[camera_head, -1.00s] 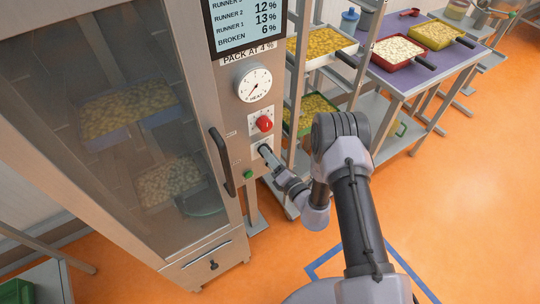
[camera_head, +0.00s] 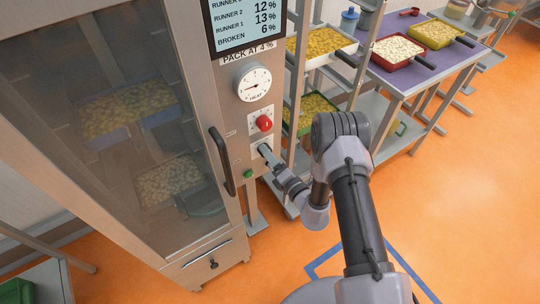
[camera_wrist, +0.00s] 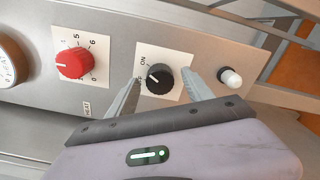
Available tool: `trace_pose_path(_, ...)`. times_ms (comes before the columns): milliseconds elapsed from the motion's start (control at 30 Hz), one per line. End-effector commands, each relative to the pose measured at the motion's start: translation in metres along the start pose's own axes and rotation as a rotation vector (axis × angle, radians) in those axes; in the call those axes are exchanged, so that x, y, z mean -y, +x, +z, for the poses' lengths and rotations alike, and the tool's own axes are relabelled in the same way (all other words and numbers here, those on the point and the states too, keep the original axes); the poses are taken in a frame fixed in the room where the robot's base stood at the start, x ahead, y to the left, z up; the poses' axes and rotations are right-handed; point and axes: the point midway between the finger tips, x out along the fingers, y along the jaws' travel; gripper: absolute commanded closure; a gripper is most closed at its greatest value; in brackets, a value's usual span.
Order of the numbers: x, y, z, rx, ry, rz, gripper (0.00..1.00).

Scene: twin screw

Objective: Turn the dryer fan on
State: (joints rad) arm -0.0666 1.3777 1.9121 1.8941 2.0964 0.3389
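The dryer (camera_head: 200,245) is a steel cabinet with a glass door on the left of the head view. In the wrist view, a black knob (camera_wrist: 160,79) sits on a white plate with an ON label. Its white mark points left, below the ON label; the other lettering is too small or covered to read. My gripper (camera_wrist: 160,84) is open, with one finger on each side of the black knob and small gaps seeming to remain. In the head view, my gripper (camera_head: 265,150) is at the control panel and hides the black knob.
A red knob (camera_wrist: 74,62) with numbers is beside the black one. A pale-tipped button or lamp (camera_wrist: 231,78) lies close to the right finger. The door handle (camera_head: 222,162) sticks out left of the panel. Rack posts (camera_head: 298,85) stand close on the right.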

Motion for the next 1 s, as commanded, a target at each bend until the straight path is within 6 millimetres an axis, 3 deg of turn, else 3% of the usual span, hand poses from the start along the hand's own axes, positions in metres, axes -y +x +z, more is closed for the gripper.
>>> trace_pose_path(233, 0.0, -0.001, 0.0, 0.0, -0.001, 0.001, 0.41)
trace_pose_path(333, 0.0, -0.012, 0.001, 0.0, 0.0, -0.001, 0.41)
trace_pose_path(800, -0.001, -0.15, 0.002, 0.007, 0.005, -0.005, 0.41)
trace_pose_path(1000, 0.0, -0.173, 0.001, 0.002, 0.0, -0.001, 0.41)
